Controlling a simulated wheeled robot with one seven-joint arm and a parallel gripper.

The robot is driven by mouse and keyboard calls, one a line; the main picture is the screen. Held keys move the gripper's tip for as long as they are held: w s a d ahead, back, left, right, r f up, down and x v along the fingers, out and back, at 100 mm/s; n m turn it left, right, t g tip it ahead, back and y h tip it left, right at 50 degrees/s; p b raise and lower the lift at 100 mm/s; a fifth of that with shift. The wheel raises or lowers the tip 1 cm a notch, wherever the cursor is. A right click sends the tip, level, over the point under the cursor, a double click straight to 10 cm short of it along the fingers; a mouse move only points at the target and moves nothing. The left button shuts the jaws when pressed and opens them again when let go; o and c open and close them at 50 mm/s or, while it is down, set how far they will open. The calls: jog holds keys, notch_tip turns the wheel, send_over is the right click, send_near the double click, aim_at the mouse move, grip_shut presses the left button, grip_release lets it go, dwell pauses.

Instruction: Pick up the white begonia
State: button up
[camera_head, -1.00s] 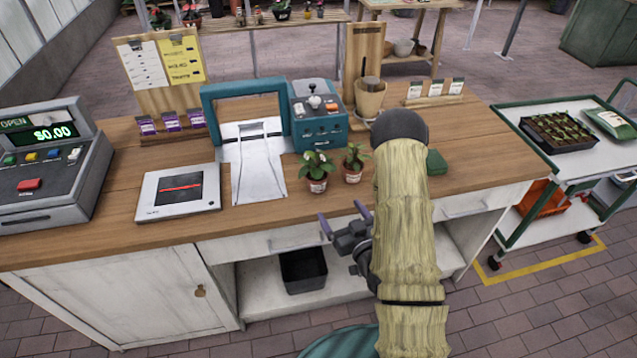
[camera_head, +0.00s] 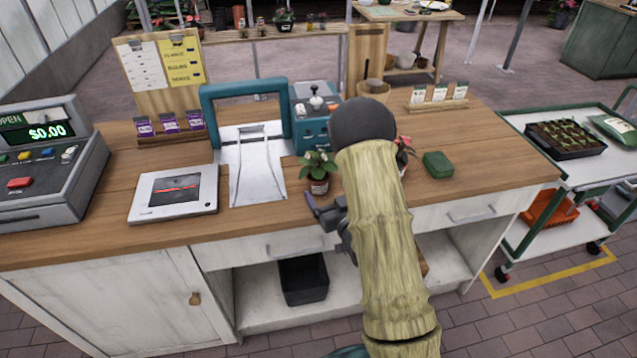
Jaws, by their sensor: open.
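A small potted plant with green leaves and a few pale blooms, apparently the white begonia (camera_head: 318,170), stands upright on the wooden counter (camera_head: 255,222). Its brown pot has a light label. Another potted plant with red blooms (camera_head: 404,148) shows partly to the right of my arm, its pot hidden. My gripper (camera_head: 326,206) is open and empty, at the counter's front edge, just in front of and below the pale-bloomed plant's pot. My arm hides part of the gripper and the counter behind it.
A teal-framed scale or chute (camera_head: 250,150) and a teal control box (camera_head: 315,115) stand behind the plant. A flat white device (camera_head: 174,192) lies left. A green box (camera_head: 437,165) lies right. The cash register (camera_head: 48,165) is far left. The counter's front right is clear.

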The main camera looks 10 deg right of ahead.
aim_at(318, 178)
jog(key=shift+x, duration=1.05)
jog(key=shift+p+x, duration=1.1)
jog(key=shift+x, duration=1.45)
jog(key=shift+f, duration=0.1)
jog(key=c, duration=1.2)
jog(key=shift+o, duration=0.2)
notch_tip(318, 178, up, 10)
jog(key=shift+r+b, duration=0.1)
jog(key=shift+b, duration=0.45)
